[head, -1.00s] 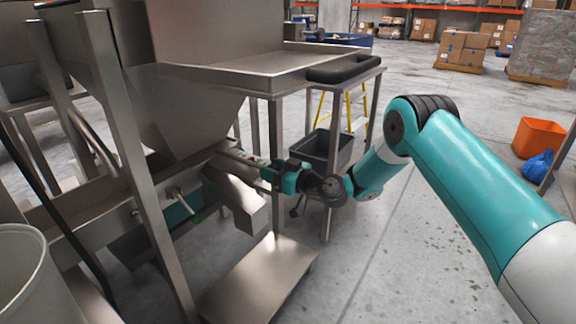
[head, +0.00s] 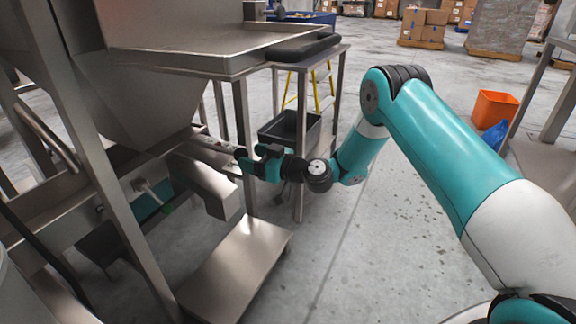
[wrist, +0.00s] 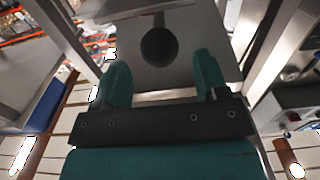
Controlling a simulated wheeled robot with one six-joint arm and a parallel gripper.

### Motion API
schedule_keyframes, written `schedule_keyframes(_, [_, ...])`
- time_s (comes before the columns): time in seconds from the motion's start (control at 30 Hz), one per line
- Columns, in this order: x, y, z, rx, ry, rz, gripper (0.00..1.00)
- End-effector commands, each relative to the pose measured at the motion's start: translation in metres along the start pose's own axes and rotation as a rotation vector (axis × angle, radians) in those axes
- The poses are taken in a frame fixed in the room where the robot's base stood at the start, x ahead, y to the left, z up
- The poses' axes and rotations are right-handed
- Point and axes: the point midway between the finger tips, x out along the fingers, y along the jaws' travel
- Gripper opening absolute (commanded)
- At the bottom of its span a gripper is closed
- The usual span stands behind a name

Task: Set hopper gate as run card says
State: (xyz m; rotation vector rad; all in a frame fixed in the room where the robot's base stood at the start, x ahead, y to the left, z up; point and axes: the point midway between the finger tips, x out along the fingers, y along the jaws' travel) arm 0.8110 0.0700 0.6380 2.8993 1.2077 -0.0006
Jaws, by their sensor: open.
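The steel hopper (head: 150,90) narrows down to a metal gate slide (head: 213,150) at its outlet. My gripper (head: 242,162) is level with the outer end of this slide, coming from the right. In the wrist view a dark round knob (wrist: 158,47) lies ahead, roughly between the two teal fingers of my gripper (wrist: 161,61). The fingers are spread, with visible space on both sides of the knob, and none touches it. In the head view the knob is hidden or too small to tell. No run card is readable in either view.
Steel frame legs (head: 244,140) stand close to my gripper. A lower steel shelf (head: 238,262) lies below it. A black bin (head: 290,130) stands behind, near a yellow ladder (head: 318,88). An orange bin (head: 494,108) is at right. The floor in the middle is open.

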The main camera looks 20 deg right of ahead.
Motion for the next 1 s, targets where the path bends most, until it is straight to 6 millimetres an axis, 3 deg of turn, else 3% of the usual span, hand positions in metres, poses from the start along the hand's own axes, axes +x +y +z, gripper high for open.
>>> schedule_keyframes(0.17, [-0.049, 0.002, -0.001, 0.006, -0.002, 0.007, 0.67])
schedule_keyframes(0.33, [-0.062, 0.002, 0.008, -0.002, 0.003, 0.003, 0.67])
schedule_keyframes(1.0, [-0.128, 0.001, 0.003, -0.001, 0.002, 0.003, 0.67])
